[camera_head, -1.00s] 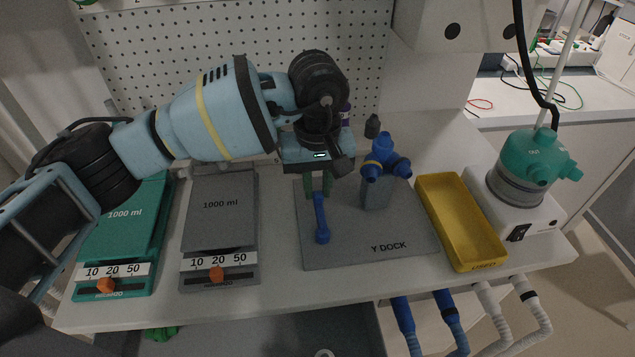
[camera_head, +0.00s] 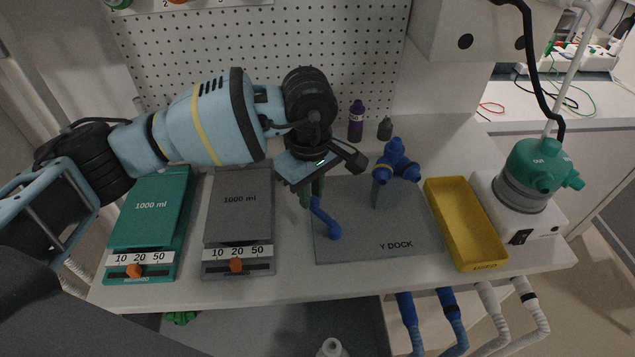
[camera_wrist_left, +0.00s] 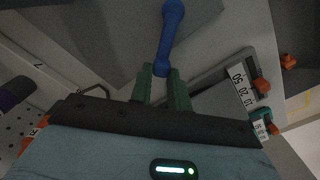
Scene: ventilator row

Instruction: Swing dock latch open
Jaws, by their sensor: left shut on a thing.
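The dock latch is a blue lever (camera_head: 325,217) with rounded ends, at the left part of the grey Y DOCK plate (camera_head: 350,248). It points toward the front and slightly right in the head view. My left gripper (camera_head: 315,190) is over the lever's far end, with its green fingers shut on it. In the left wrist view the lever (camera_wrist_left: 171,30) runs away from between the green fingertips (camera_wrist_left: 163,74). The exact grip is partly hidden by my gripper in the head view. A blue Y piece (camera_head: 397,162) stands on a grey post on the plate. My right gripper is not in view.
A yellow tray (camera_head: 488,258) lies right of the plate, beside a white machine with a teal-topped chamber (camera_head: 538,168). A green bellows unit (camera_head: 150,220) and a grey one (camera_head: 240,215) stand left. A purple bottle (camera_head: 356,122) and dark bottle (camera_head: 385,130) stand behind.

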